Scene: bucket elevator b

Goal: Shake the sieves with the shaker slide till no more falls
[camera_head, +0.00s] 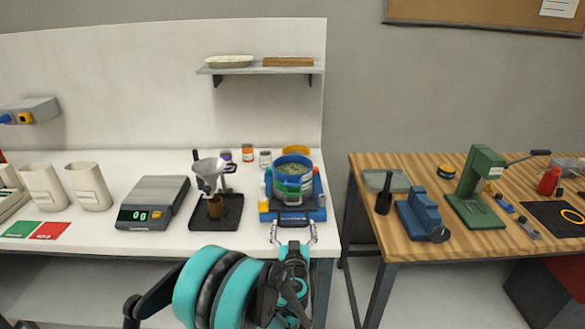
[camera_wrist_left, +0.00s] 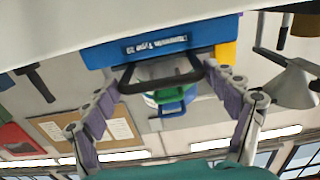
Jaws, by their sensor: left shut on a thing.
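The stack of round sieves (camera_head: 293,168), with a blue upper rim and grainy material in the top, stands on the blue shaker (camera_head: 313,215) at the right end of the white bench. The shaker's dark slide handle (camera_wrist_left: 160,85) shows at the front of its blue body (camera_wrist_left: 185,38) in the left wrist view. My left gripper (camera_head: 293,235) is at the bench's front edge, with its fingers on either side of the handle, shut on it. In the left wrist view its fingertips (camera_wrist_left: 162,78) meet the handle's two ends. The lower sieves' contents are hidden.
A funnel on a stand (camera_head: 210,172), a grey scale (camera_head: 152,203) and two beige containers (camera_head: 90,187) stand left of the shaker. Small jars (camera_head: 248,153) stand behind. A wooden table (camera_head: 400,238) with a green press (camera_head: 480,185) is at right, across a gap.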

